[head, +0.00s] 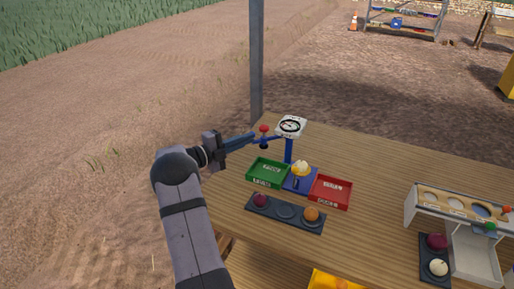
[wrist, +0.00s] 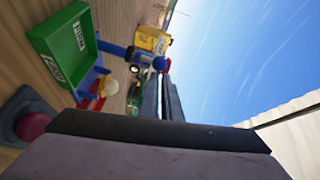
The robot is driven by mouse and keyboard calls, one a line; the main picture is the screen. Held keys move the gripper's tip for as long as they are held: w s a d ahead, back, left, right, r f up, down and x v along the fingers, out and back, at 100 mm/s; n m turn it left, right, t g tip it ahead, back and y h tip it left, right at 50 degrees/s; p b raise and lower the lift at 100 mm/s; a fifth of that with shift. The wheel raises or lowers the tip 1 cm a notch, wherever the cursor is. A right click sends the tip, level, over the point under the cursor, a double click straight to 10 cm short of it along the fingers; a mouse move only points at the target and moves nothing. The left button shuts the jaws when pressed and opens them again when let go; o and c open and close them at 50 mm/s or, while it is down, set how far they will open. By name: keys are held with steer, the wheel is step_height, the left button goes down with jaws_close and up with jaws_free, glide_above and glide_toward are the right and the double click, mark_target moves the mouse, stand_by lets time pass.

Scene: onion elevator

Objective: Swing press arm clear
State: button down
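The press stand has a blue post (head: 288,150) with a white dial (head: 291,126) on top, on the wooden table. Its blue press arm (head: 268,139) reaches left from the post, with a red knob (head: 264,129) above it. A pale yellow onion (head: 300,168) sits on the blue base below. My gripper (head: 253,136) is at the left end of the press arm, its long fingers pointing right. The fingers look closed together with nothing between them. In the wrist view a blue rounded end (wrist: 161,63) shows just beyond the fingertips; contact cannot be told.
A green tray (head: 250,178) and a red tray (head: 345,205) flank the press base. A dark holder (head: 285,212) in front bears a purple and an orange onion. A white sorting stand (head: 412,206) is at the right. A grey pole (head: 257,70) rises behind the gripper.

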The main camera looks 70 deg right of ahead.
steer(key=s+b+v, duration=0.1)
steer(key=b+v, duration=0.1)
steer(key=v, duration=0.9)
steer(key=shift+a+b, duration=0.35)
steer(key=shift+a, duration=0.2)
steer(key=shift+w+r, duration=0.15)
